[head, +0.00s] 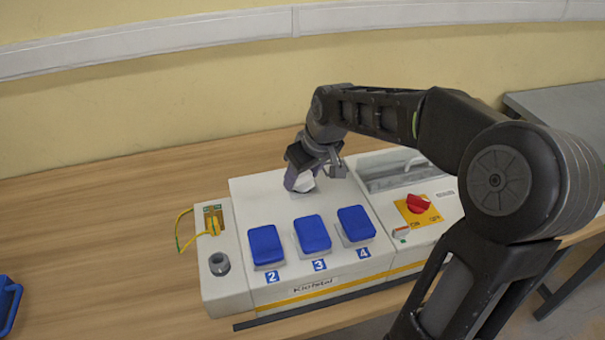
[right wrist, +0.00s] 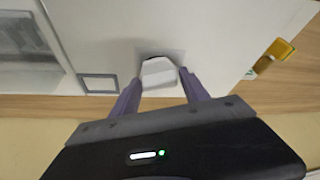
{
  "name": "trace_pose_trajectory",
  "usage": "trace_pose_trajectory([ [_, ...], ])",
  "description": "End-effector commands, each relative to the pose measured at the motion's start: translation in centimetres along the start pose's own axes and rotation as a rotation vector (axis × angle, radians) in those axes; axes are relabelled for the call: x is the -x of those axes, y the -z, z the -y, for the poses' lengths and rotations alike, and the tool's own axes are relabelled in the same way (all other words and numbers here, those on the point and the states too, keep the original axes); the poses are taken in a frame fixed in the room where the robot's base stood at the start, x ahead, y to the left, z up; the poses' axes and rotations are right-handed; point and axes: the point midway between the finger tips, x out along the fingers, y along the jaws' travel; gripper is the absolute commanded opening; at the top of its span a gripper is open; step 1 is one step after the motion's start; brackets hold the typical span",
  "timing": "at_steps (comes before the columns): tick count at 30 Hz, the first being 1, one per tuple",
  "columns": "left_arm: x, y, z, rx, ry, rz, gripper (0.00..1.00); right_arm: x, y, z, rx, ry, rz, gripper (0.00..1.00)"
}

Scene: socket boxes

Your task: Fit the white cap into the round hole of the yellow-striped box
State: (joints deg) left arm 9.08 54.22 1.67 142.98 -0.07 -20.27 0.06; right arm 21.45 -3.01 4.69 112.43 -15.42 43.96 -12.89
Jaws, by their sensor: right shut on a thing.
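The white box (head: 262,198) with a yellow stripe along its front stands on the wooden table. My right gripper (head: 303,180) is low over its rear top face, behind the blue covers, and is shut on the white cap (head: 305,183). In the right wrist view the cap (right wrist: 158,73) sits between the two purple fingers, close to the white top face, with a thin dark edge along its far side. I cannot tell whether the cap is in the round hole; no open round hole shows under it. My left gripper is not in view.
Blue covers (head: 312,234) marked 2, 3 and 4 line the box's front. A grey round socket (head: 219,264) and yellow-green wires (head: 185,230) are at its left. A red switch (head: 418,203) and a clear-lidded compartment (head: 392,168) are at right.

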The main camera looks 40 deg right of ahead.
Motion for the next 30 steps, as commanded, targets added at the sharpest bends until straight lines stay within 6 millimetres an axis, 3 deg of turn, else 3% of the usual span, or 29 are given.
trace_pose_trajectory([
  [13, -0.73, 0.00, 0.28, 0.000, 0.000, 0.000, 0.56, -0.84, -0.35, 0.01, 0.000, 0.000, 0.000, 0.11],
  [14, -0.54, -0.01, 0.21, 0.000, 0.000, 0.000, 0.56, -0.64, -0.26, 0.00, 0.000, 0.000, 0.000, 0.56],
  [22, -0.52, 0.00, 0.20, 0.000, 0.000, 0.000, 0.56, -0.72, -0.37, 0.11, 0.000, 0.003, 0.004, 0.78],
  [30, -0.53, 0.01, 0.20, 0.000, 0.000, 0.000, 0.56, -0.83, -0.47, 0.32, 0.002, 0.006, 0.008, 0.79],
])
